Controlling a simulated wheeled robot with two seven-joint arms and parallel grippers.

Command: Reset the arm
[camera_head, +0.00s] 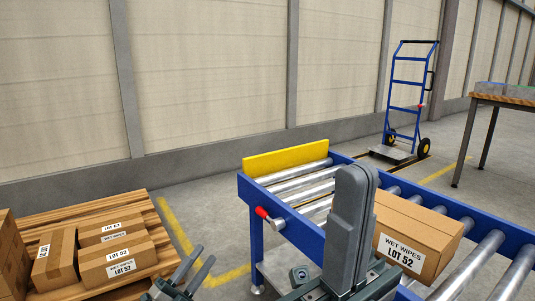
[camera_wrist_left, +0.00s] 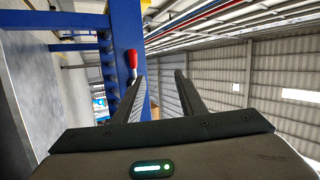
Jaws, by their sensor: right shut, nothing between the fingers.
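My left gripper (camera_head: 205,254) is low in the head view, between the pallet and the roller conveyor. Its two fingers stand apart with nothing between them, as the left wrist view (camera_wrist_left: 160,76) also shows. My right gripper (camera_head: 357,176) points up in front of the blue roller conveyor (camera_head: 308,238), large and close to the camera. Its fingers are together and empty, and it hides part of the rollers. A red-handled lever (camera_head: 262,212) is on the conveyor's near side. Its red handle (camera_wrist_left: 132,60) also shows beside the left fingers in the wrist view.
A "WET WIPES LOT 52" carton (camera_head: 415,236) sits on the rollers, right of my right gripper. A yellow end stop (camera_head: 286,158) closes the conveyor's far end. A wooden pallet (camera_head: 100,213) with several cartons lies left. A blue hand truck (camera_head: 408,95) and a table (camera_head: 505,97) stand behind.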

